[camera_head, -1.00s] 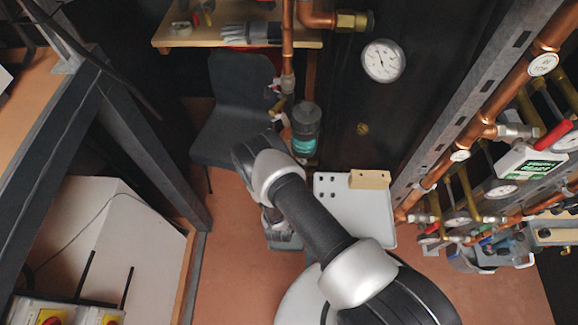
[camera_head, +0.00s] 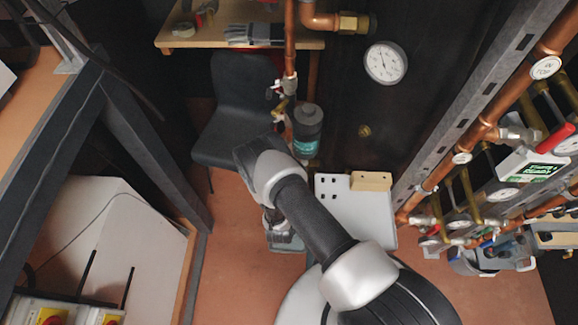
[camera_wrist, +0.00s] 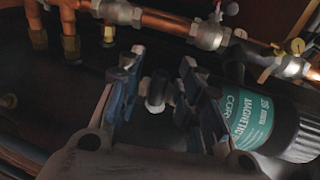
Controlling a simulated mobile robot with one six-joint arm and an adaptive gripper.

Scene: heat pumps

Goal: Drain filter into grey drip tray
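The filter is a black cylinder with a teal label, upright below copper pipework in the head view (camera_head: 307,132). It also shows at the right of the wrist view (camera_wrist: 262,122). My gripper (camera_wrist: 163,88) has its two dark blue fingers apart. A small black rounded fitting with a pale metal part (camera_wrist: 157,92) shows between them, beside the filter; I cannot tell if the fingers touch it. In the head view my arm hides most of the gripper.
A gauge (camera_head: 385,62) is on the dark panel behind. A wooden block (camera_head: 371,181) rests on the tray's far edge. A dark chair (camera_head: 240,105) stands left of the filter. Copper pipes and valves (camera_head: 500,135) crowd the right; a dark frame (camera_head: 150,140) stands left.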

